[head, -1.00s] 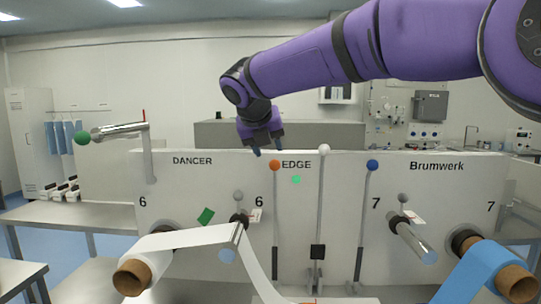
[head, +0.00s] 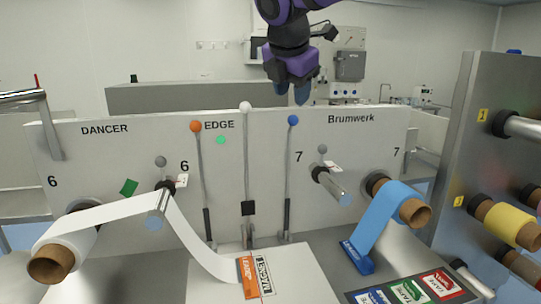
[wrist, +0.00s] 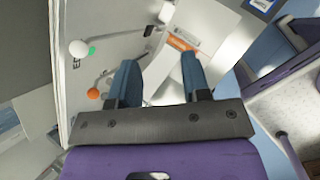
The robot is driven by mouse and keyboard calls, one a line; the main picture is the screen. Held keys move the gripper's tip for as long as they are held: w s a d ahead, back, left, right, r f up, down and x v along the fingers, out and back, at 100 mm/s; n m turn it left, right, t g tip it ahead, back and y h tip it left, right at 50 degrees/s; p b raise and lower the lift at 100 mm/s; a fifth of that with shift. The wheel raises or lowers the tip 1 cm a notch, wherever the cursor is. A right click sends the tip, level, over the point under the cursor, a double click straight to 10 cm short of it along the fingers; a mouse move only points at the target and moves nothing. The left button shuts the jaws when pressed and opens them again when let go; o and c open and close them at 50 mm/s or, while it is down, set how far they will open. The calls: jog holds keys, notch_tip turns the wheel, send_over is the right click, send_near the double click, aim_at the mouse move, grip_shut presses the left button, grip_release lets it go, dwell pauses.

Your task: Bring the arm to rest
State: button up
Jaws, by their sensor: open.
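My gripper (head: 291,95) hangs at the top of the head view, pointing down, with its two blue-grey fingers apart and nothing between them. In the picture it is above the blue-knobbed lever (head: 293,120) and right of the white-knobbed lever (head: 246,107). In the wrist view the gripper (wrist: 160,75) shows both fingers spread, with the panel's white knob (wrist: 78,48) and orange knob (wrist: 93,93) to their left. My purple arm comes down from the top edge of the head view; most of it is out of frame.
The white panel (head: 100,155) stands upright below the gripper. In front are a white roll (head: 70,240) with its web, a blue roll (head: 395,210) and a table with an orange-and-white label plate (head: 256,275). A grey rack (head: 460,130) with rolls stands at the right.

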jog(key=s+d+f+m+g, duration=0.1)
jog(key=s+d+m, duration=0.5)
jog(key=d, duration=0.3)
jog(key=s+d+f+m, duration=0.2)
jog(key=s+d+m, duration=0.45)
jog(key=d, duration=0.25)
jog(key=s+d+f+m, duration=0.4)
jog(key=s+f+m, duration=0.1)
jog(key=s+m, duration=0.2)
jog(key=s+d+f+m+y, duration=0.1)
jog(key=s+d+f+m, duration=0.3)
jog(key=s+m, duration=0.3)
jog(key=shift+s+d+f+m, duration=0.35)
jog(key=shift+s+f, duration=0.05)
jog(key=shift+f, duration=0.05)
